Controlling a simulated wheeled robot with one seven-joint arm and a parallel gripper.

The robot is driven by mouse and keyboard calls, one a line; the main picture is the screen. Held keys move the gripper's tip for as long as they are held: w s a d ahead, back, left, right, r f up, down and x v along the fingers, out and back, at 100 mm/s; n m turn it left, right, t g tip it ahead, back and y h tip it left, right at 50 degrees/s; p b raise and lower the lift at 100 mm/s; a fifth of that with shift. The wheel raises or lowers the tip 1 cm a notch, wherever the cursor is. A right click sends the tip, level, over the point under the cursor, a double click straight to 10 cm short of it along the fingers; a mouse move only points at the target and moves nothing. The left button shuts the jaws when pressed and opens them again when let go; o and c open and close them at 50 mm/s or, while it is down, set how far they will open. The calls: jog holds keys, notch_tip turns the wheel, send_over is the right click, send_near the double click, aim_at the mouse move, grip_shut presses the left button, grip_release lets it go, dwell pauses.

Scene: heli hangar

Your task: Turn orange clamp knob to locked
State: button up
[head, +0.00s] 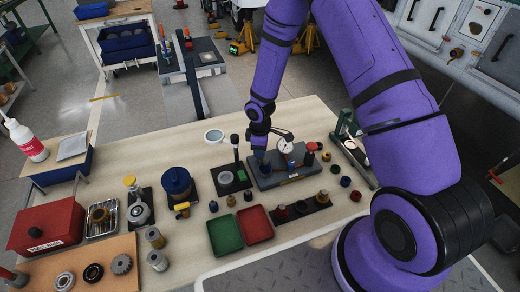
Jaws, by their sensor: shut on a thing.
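A grey fixture block (283,177) with a dial gauge (285,146) stands at the back right of the wooden bench. My gripper (262,158) points down at the left end of this block and is shut on a small part there. The jaws mostly hide this part, and I cannot make out its colour or which way it is turned. A red-orange round knob (312,146) shows at the right end of the block, apart from my gripper. I cannot tell which of the two is the clamp knob.
A black stand with an upright post (236,153) is close on the left of my gripper. Green (225,233) and red (256,224) trays lie in front. A dark rack of knobs (302,210) is front right. A green-framed stand (350,150) is at the right.

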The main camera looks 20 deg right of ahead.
dwell(0.4)
jog(key=o, duration=0.9)
jog(key=shift+r, duration=0.15)
notch_tip(320, 180, up, 11)
jog(key=shift+w+f, duration=0.15)
jog(key=shift+f, duration=0.05)
jog(key=shift+d+r, duration=0.1)
jog(key=s+d+r+m+t+h, duration=0.1)
jog(key=s+d+r+m, duration=0.3)
jog(key=r, duration=0.9)
jog(key=s+d+r+m+t, duration=0.15)
jog(key=s+r, duration=0.35)
jog(key=r, duration=0.7)
jog(key=s+r+m+t, duration=0.1)
jog(key=s+r+m, duration=0.1)
jog(key=s+r, duration=0.2)
jog(key=s+r+m+t, duration=0.1)
jog(key=s+r, duration=0.3)
jog(key=s, duration=0.5)
jog(key=s+d+r+m+t+y, duration=0.1)
jog(key=s+r+m, duration=0.3)
jog(key=s, duration=0.3)
jog(key=shift+s+d, duration=0.1)
jog(key=shift+s, duration=0.2)
